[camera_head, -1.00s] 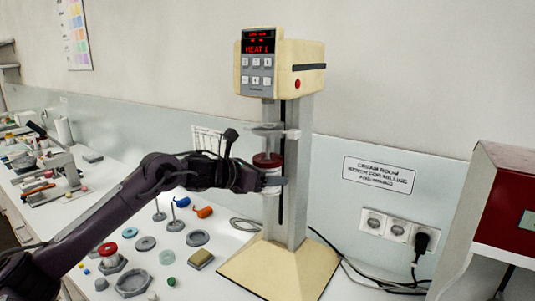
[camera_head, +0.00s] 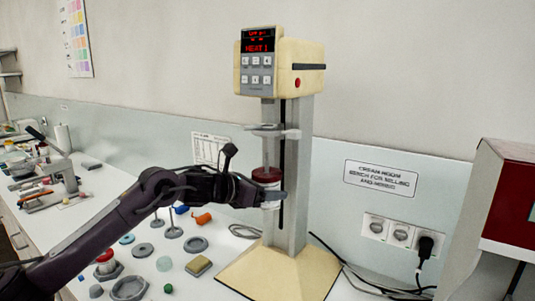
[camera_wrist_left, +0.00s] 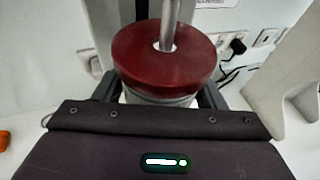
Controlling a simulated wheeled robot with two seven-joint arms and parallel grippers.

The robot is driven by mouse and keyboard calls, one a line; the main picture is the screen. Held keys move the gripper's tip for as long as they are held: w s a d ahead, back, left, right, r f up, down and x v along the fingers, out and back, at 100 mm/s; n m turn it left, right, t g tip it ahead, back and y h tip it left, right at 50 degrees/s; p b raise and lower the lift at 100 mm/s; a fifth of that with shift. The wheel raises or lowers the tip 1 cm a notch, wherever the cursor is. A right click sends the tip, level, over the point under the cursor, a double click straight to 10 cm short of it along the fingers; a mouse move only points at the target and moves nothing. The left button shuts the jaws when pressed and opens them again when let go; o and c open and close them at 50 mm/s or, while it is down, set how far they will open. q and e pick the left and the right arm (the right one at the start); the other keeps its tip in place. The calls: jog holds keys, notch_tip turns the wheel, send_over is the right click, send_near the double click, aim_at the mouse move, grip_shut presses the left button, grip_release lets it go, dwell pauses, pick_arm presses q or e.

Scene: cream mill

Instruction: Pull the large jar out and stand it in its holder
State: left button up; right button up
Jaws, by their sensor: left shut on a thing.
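The large jar (camera_head: 270,204) is a pale jar with a dark red lid (camera_head: 267,175). It is upright under the arm of the cream mill (camera_head: 268,120), in front of its grey column. My left gripper (camera_head: 272,195) is shut on the jar and holds it above the mill's base. In the left wrist view the red lid (camera_wrist_left: 165,60) sits between the two fingers, with a grey shaft (camera_wrist_left: 170,25) at its centre hole. Hexagonal grey holders stand on the bench; the larger empty one (camera_head: 129,286) is at the front. My right gripper is not in view.
A small red-capped jar (camera_head: 106,258) stands in another hexagonal holder. Several grey discs, stands, an orange item (camera_head: 201,218) and a sponge-like block (camera_head: 198,265) lie on the bench. A red and grey machine (camera_head: 505,220) is at the right. Cables run behind the mill.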

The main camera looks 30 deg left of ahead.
pick_arm(q)
jog(key=s+a+b, duration=0.1)
jog(key=s+b, duration=0.7)
jog(key=s, duration=0.1)
jog(key=shift+s+a, duration=0.15)
jog(key=shift+s, duration=0.2)
dwell(0.8)
dwell(0.4)
